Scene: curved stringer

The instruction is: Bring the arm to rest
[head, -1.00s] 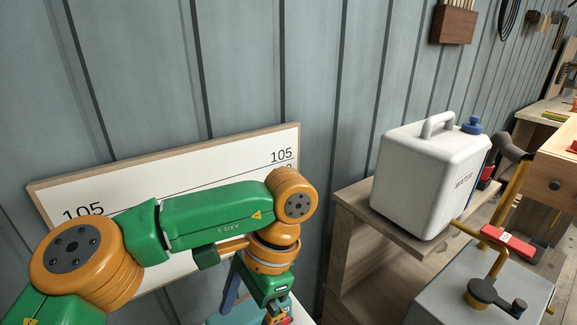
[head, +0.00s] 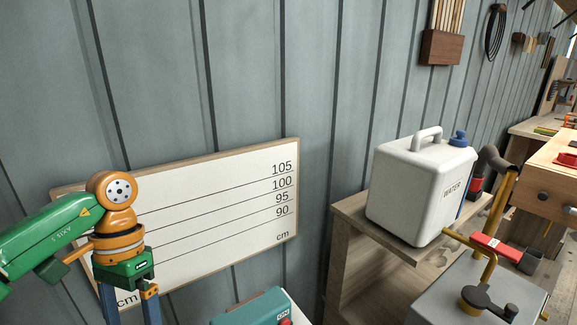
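My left arm (head: 62,232) comes in from the left edge in green and orange. Its orange wrist joint (head: 112,200) is in front of the left part of a white height board. The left gripper (head: 128,306) points down at the bottom edge; its blue fingers run out of the picture, so their tips are hidden. No object shows between the visible parts of the fingers. My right arm and gripper are not in view.
The board (head: 225,215), marked 90 to 105 cm, leans at the wall. A teal box (head: 252,306) with a red button is at the bottom centre. A white water canister (head: 415,190) stands on a wooden shelf (head: 350,212). A grey machine with a yellow handle (head: 497,225) is at right.

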